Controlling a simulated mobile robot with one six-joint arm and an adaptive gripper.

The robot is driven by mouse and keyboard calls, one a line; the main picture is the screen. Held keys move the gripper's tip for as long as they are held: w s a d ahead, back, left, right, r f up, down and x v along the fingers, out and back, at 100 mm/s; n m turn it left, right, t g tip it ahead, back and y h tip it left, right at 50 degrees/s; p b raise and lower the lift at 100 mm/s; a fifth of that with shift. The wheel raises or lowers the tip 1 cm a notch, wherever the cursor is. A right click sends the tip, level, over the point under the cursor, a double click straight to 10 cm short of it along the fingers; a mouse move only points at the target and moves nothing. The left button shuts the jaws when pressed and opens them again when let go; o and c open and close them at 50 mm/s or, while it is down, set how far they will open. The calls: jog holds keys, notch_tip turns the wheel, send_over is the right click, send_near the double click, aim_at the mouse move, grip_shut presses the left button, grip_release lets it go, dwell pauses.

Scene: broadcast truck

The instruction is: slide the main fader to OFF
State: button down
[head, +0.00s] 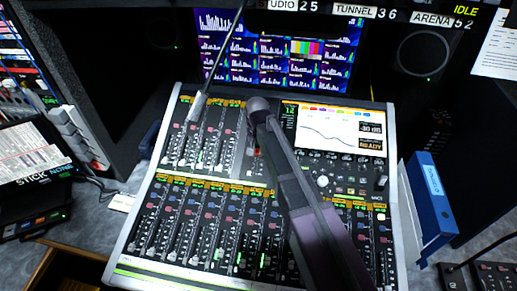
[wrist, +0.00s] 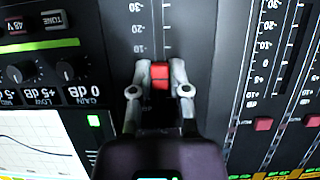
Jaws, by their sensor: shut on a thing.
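A red fader cap (wrist: 160,76) sits in a single slot in the middle of the wrist view, on a dark strip marked -30, -20 and -10. My gripper (wrist: 160,80) is shut on the cap, one finger on each side. The cap is just below the -10 mark in this view, where the picture appears turned over. In the head view, the cap (head: 257,153) shows as a small red spot beneath my wrist and arm. My arm hides much of the strip there. I cannot make out an OFF mark in either view.
The mixing console (head: 130,238) has two banks of channel faders. A small screen (head: 338,128) is right of my arm, and a blue binder (head: 434,195) stands beside the console.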

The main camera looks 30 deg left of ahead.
aim_at(254, 178)
jog(key=s+f+b, duration=0.1)
jog(key=s, duration=0.1)
jog(key=s+d+f+b, duration=0.1)
jog(key=s, duration=0.2)
jog(key=s+d+f, duration=0.1)
jog(key=s, duration=0.1)
jog(key=shift+s+d+f+b, duration=0.15)
jog(key=shift+s+d+b, duration=0.05)
jog(key=shift+b, duration=0.2)
jog(key=c, duration=0.6)
grip_release()
jog(key=shift+s, duration=0.1)
